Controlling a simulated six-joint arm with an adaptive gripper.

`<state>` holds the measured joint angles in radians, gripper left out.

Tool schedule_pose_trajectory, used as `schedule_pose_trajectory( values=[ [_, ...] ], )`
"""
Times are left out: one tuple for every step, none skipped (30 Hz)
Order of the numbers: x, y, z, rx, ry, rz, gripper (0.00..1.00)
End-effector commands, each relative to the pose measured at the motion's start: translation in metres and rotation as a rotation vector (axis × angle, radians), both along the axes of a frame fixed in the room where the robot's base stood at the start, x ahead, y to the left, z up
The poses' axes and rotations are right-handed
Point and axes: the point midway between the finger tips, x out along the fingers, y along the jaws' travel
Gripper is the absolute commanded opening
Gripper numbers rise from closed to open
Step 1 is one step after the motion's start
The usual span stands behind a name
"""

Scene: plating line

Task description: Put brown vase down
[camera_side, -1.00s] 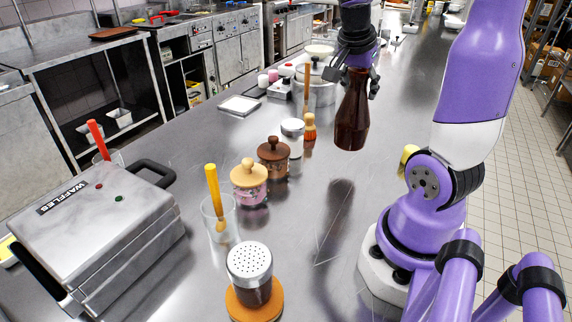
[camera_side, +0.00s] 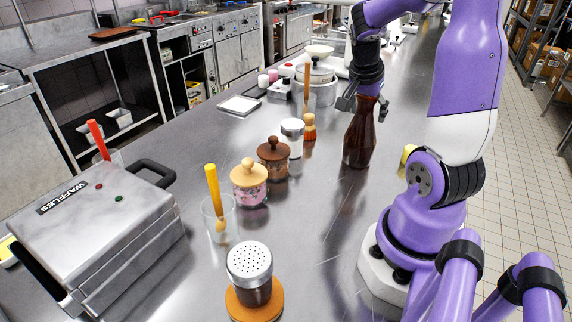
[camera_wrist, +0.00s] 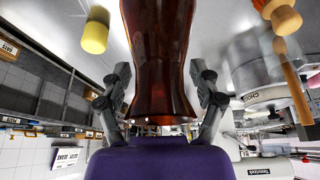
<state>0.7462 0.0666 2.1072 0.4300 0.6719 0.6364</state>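The brown vase (camera_side: 360,139) is dark, glossy and narrow-necked. In the side view it stands upright on the steel counter (camera_side: 318,235), its base meeting its reflection. My gripper (camera_side: 366,104) is just above and around its neck, with the fingers spread. In the wrist view the vase (camera_wrist: 158,60) lies between my two fingers (camera_wrist: 160,85), with a gap visible on each side. My gripper is open and does not appear to grip it.
A yellow item (camera_side: 408,153) is close on the right, by my base. The counter in front of the vase is clear.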

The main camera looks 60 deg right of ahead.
Motion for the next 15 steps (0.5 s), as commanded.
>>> schedule_pose_trajectory(
  values=[
    [0.0,0.0,0.0,0.0,0.0,0.0,0.89],
    [0.0,0.0,0.0,0.0,0.0,0.0,0.89],
    [0.0,0.0,0.0,0.0,0.0,0.0,0.89],
    [0.0,0.0,0.0,0.0,0.0,0.0,0.89],
    [0.0,0.0,0.0,0.0,0.0,0.0,0.89],
    [0.0,0.0,0.0,0.0,0.0,0.0,0.89],
    [0.0,0.0,0.0,0.0,0.0,0.0,0.89],
    [0.0,0.0,0.0,0.0,0.0,0.0,0.89],
    [0.0,0.0,0.0,0.0,0.0,0.0,0.89],
    [0.0,0.0,0.0,0.0,0.0,0.0,0.89],
    [0.0,0.0,0.001,0.0,0.0,0.0,0.89],
    [0.0,0.0,0.002,-0.001,-0.001,0.0,0.89],
    [0.0,0.0,0.004,-0.001,-0.002,0.001,0.89],
    [0.001,0.001,0.006,-0.002,-0.002,0.002,0.89],
    [0.001,0.003,0.011,-0.003,-0.002,0.002,0.89]
  ],
)
